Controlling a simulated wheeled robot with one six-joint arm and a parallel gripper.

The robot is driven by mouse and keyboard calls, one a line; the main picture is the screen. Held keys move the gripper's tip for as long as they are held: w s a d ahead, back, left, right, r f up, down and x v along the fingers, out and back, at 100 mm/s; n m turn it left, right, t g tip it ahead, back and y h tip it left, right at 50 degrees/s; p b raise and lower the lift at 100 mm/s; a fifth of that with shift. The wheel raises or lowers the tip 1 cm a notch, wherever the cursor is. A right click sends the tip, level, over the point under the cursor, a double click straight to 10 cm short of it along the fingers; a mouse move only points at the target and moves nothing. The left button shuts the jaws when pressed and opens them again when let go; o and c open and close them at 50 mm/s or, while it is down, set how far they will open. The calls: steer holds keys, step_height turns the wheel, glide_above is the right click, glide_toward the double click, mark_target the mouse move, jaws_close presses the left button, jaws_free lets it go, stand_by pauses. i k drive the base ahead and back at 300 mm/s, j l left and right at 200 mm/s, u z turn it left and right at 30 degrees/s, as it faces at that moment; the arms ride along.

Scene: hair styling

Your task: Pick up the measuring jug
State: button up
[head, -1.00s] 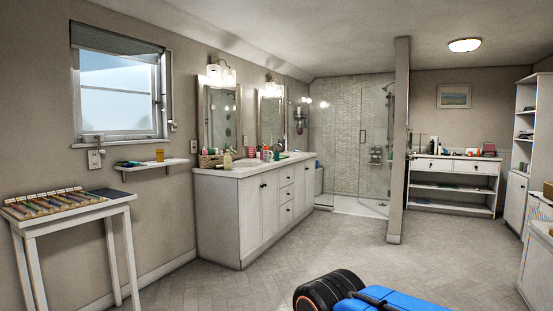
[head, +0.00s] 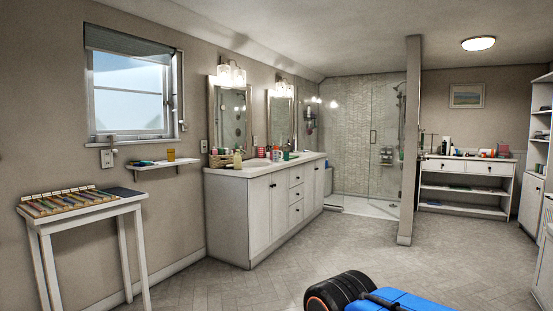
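I cannot make out a measuring jug for certain in the head view. Small items stand on the vanity counter (head: 236,172), among them a pale bottle (head: 237,159) and a red and white item (head: 276,154), too small to identify. A small amber cup-like item (head: 171,155) stands on the wall shelf (head: 166,168) below the window. More small items stand on the white console table (head: 466,188) at the back right.
A white side table (head: 134,199) with a row of coloured strips (head: 66,201) stands at the left. A wall end (head: 409,140) divides the shower from the console area. White shelving (head: 536,150) stands at the right edge. The tiled floor (head: 270,276) in the middle is clear.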

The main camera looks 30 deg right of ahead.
mark_target(275, 158)
steer(key=i+l+z, duration=1.05)
steer(key=i, duration=0.55)
steer(key=i+j+z, duration=0.1)
steer(key=i+z, duration=0.3)
steer(key=i, duration=1.4)
steer(key=i+l+u, duration=0.1)
steer(key=i, duration=0.85)
steer(key=i+l+u, duration=0.15)
steer(key=i+u, duration=0.35)
steer(key=i+l+u, duration=0.3)
steer(key=i+u, duration=0.15)
steer(key=i+l+u, duration=0.5)
steer(key=k+j, duration=0.05)
steer(key=k, duration=0.05)
